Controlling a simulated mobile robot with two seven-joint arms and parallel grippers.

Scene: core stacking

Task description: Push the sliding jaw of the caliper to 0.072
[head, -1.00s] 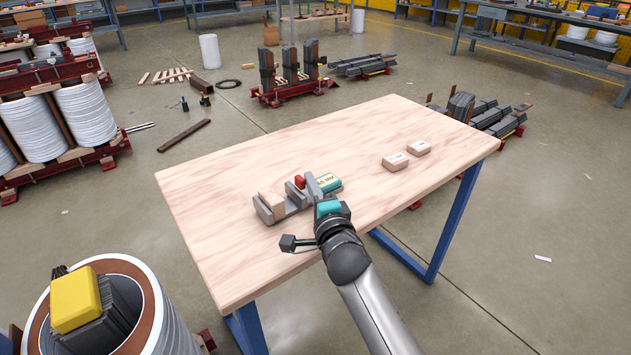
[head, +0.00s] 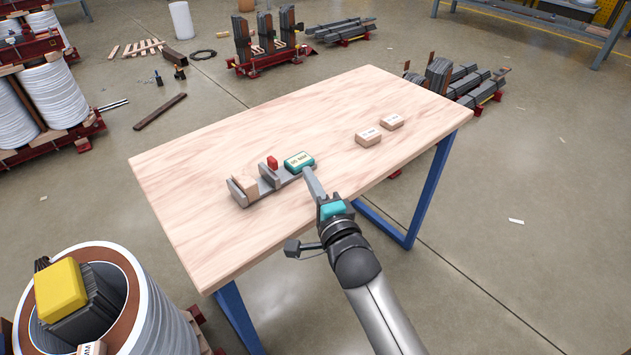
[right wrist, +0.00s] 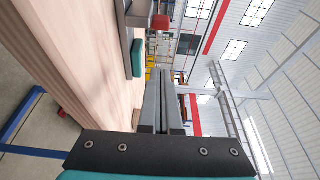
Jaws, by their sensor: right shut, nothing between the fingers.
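The caliper (head: 235,196) lies on the table, its grey rail running from front left to back right. A wooden block (head: 246,183) sits at its left end. The grey sliding jaw (head: 268,178) with a red knob (head: 272,162) stands right of that block. A teal block with a printed MM label (head: 299,162) is at the right end; its figures are too small to read surely. My right gripper (head: 309,174) is shut and empty, its tips beside the teal block, right of the sliding jaw. The right wrist view shows the closed fingers (right wrist: 163,85). My left gripper is not in view.
Two small labelled wooden blocks (head: 368,137) (head: 392,122) lie on the right of the wooden table (head: 200,235). The table is otherwise clear. A large coil with a yellow block on top (head: 60,290) stands at the front left. Racks and metal parts stand on the floor behind.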

